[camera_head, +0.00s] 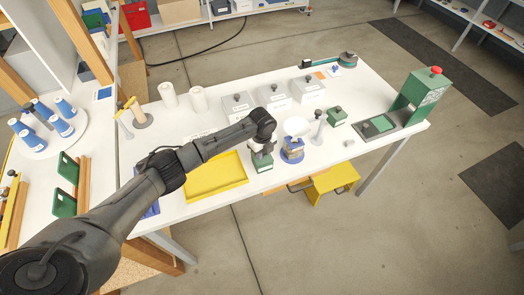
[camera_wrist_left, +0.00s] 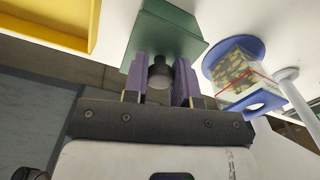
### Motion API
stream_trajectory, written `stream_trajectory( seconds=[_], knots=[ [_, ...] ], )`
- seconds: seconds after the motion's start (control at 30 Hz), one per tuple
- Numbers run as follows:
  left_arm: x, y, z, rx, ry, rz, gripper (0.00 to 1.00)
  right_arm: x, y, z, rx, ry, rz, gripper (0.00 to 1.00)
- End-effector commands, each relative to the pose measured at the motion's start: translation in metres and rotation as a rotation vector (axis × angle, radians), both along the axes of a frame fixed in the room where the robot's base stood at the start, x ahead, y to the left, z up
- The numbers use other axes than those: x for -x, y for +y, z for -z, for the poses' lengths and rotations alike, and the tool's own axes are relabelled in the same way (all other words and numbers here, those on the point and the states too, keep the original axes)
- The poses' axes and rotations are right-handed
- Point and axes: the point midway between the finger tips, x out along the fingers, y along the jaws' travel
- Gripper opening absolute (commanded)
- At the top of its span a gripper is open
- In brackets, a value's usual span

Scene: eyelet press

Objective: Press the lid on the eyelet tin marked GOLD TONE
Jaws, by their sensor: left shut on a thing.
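My left gripper (camera_head: 262,148) is over the front part of the white table, right of the yellow tray. In the left wrist view its purple finger pads (camera_wrist_left: 160,75) are shut on the dark knob (camera_wrist_left: 160,72) of a green square piece (camera_wrist_left: 168,32), which also shows under the gripper in the head view (camera_head: 262,164). I cannot tell whether the piece touches the table. Just right of it, a clear tin (camera_wrist_left: 238,75) of gold-coloured pieces sits at a blue holder (camera_wrist_left: 262,101), seen also in the head view (camera_head: 292,154). No GOLD TONE marking is readable. My right gripper is out of view.
A yellow tray (camera_head: 216,190) lies left of the gripper. Another green knobbed piece (camera_head: 337,118) and a small post (camera_head: 318,130) stand to the right. Grey knobbed boxes (camera_head: 272,97) stand behind. A green press with a red button (camera_head: 420,92) stands at the right end.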

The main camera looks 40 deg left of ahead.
Motion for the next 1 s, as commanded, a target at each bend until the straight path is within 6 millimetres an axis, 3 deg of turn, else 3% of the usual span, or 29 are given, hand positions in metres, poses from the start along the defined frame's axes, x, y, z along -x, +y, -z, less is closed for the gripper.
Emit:
stream_trajectory(
  seconds=[1.0],
  knots=[
    [0.0, -0.0002, -0.0009, 0.0, 0.0, 0.001, 0.04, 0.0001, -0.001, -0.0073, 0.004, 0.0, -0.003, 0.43]
  ],
)
